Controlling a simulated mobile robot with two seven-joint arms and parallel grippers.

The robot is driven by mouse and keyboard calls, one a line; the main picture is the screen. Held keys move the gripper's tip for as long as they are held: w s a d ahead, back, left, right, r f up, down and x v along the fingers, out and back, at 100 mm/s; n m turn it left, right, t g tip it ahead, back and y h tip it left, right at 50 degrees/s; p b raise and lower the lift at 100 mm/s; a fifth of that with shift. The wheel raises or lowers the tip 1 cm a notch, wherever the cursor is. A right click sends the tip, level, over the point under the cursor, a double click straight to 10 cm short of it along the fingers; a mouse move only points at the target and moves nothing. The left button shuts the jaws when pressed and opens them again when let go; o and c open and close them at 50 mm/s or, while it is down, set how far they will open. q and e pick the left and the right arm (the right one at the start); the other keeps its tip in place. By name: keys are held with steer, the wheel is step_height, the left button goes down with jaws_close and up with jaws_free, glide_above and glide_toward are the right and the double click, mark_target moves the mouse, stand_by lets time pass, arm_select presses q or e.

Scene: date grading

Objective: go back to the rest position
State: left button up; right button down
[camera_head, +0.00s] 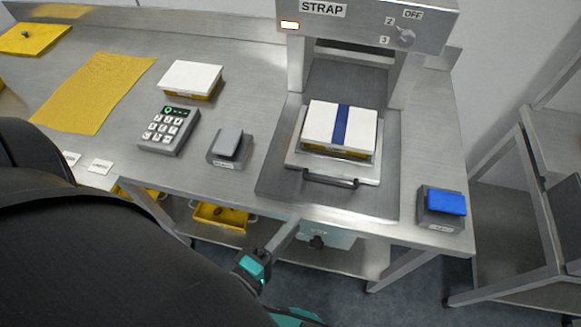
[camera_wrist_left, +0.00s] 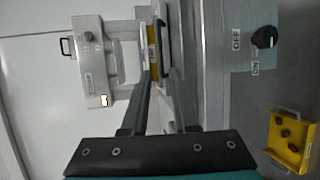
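My left gripper (camera_head: 288,233) is in front of the table's front edge, beside the knob box under the tabletop. In the left wrist view its two fingers (camera_wrist_left: 161,80) are apart with nothing between them. My right gripper is not in view. A white-lidded box with a blue strap (camera_head: 341,126) sits on a metal tray (camera_head: 302,158) in the strap machine (camera_head: 370,25). The strap machine also shows in the left wrist view (camera_wrist_left: 92,60).
A pale box with a knob (camera_head: 340,240) hangs below the edge. A yellow bin (camera_head: 222,215) stands on the lower shelf.

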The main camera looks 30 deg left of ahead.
arm_select(q)
steer(key=s+f+m+g+b, duration=0.2)
steer(key=f+m, duration=0.2)
steer(key=f, duration=0.5)
steer(key=s+a+f+m+g+b, duration=0.1)
steer(key=s+f+m+g, duration=0.15)
steer(key=f, duration=0.65)
steer(key=s+f+m+g+b, duration=0.2)
steer(key=f+m, duration=0.3)
steer(key=f, duration=0.4)
steer(key=s+a+f+m+g+y+b, duration=0.2)
steer(key=s+a+f+m+g, duration=0.3)
steer(key=s+f, duration=0.8)
step_height(320, 180, down, 3)
steer(key=m+g+b, duration=0.1)
steer(key=m+g, duration=0.2)
steer(key=shift+s+m+b, duration=0.15)
steer(key=shift+m+b, duration=0.2)
steer(key=shift+b, duration=0.05)
steer(key=shift+a+f, duration=0.1)
